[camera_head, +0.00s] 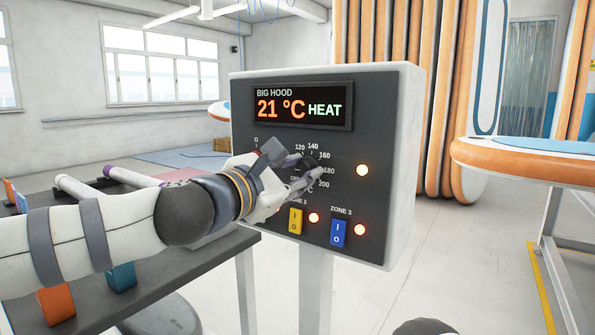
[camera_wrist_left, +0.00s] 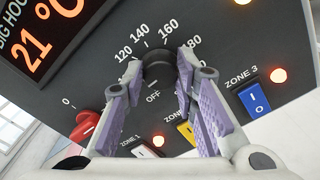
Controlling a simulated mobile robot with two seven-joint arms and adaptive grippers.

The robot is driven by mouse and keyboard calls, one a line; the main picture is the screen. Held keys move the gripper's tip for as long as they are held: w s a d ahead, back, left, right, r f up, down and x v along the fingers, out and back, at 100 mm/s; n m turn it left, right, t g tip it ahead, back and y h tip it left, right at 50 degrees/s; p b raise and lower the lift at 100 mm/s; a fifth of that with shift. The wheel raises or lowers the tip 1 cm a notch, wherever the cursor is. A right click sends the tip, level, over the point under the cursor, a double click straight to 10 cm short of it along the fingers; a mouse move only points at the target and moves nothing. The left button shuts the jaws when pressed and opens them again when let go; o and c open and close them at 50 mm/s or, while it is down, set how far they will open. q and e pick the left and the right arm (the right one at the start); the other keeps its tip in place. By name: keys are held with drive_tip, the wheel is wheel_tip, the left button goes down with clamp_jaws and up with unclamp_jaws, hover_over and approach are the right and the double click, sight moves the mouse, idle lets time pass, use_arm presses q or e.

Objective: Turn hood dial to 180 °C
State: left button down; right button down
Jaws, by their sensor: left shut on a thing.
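The control panel (camera_head: 385,100) labelled BIG HOOD stands upright at the centre of the head view. I cannot tell where the dial's mark points. My right gripper is not in view.
Below the dial are a yellow switch (camera_head: 295,222) and a blue switch (camera_head: 338,234), with lit lamps nearby. A red knob (camera_wrist_left: 87,123) is left of the dial in the left wrist view. A dark table (camera_head: 180,262) stands at left, and an orange-edged board (camera_head: 520,165) at right.

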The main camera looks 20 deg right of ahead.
use_arm(q)
drive_tip(key=m, duration=0.4)
drive_tip(key=shift+m, duration=0.3)
drive_tip(key=m, duration=0.5)
drive_tip(key=shift+f, duration=0.15)
drive_tip(key=m, duration=0.5)
drive_tip(key=shift+m+b, duration=0.3)
drive_tip(key=shift+m, duration=0.1)
drive_tip(key=m, duration=0.4)
drive_tip(key=shift+f+m, duration=0.1)
drive_tip(key=shift+m, duration=0.2)
drive_tip(key=m, duration=0.3)
drive_tip(key=shift+m, duration=0.3)
drive_tip(key=m+p, duration=0.1)
drive_tip(key=m, duration=0.2)
drive_tip(key=shift+m, duration=0.4)
drive_tip(key=m+p, duration=0.1)
drive_tip(key=m, duration=0.3)
drive_tip(key=shift+w+a+m+p, duration=0.1)
drive_tip(key=shift+m+p, duration=0.65)
drive_tip(key=shift+m, duration=1.45)
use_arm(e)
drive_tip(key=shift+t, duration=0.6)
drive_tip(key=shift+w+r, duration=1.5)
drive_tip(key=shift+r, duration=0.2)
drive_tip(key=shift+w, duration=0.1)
